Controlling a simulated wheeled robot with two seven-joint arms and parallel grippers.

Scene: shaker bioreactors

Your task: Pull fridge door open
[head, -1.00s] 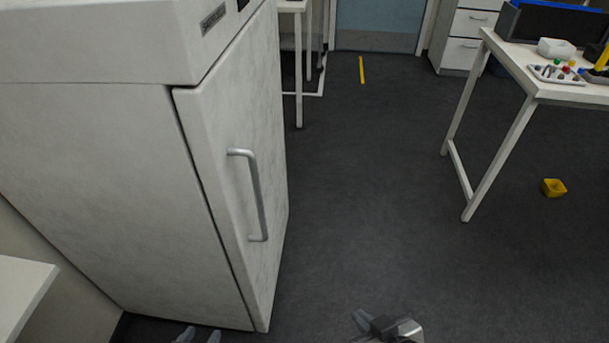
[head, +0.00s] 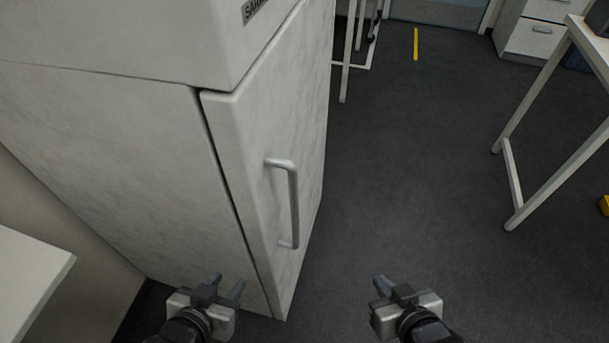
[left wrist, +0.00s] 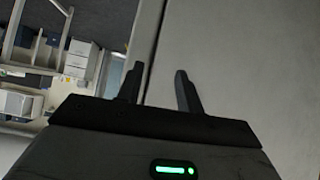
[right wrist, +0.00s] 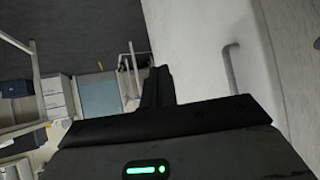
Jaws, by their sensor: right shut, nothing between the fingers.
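The white fridge (head: 110,150) stands at the left of the head view. Its door (head: 262,140) is closed, with a narrow dark seam along its left edge. A grey vertical bar handle (head: 293,200) is on the door. It also shows in the right wrist view (right wrist: 230,68). My left gripper (head: 226,285) is open and empty, in front of the fridge's lower part, left of the handle and apart from it. My right gripper (head: 384,285) is shut and empty, over the dark floor to the right of the handle, not touching it.
A white table frame (head: 560,120) stands at the right, with a yellow item (head: 604,205) at the picture's edge. A white surface edge (head: 35,275) is at lower left. The dark floor (head: 420,160) between fridge and table is clear.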

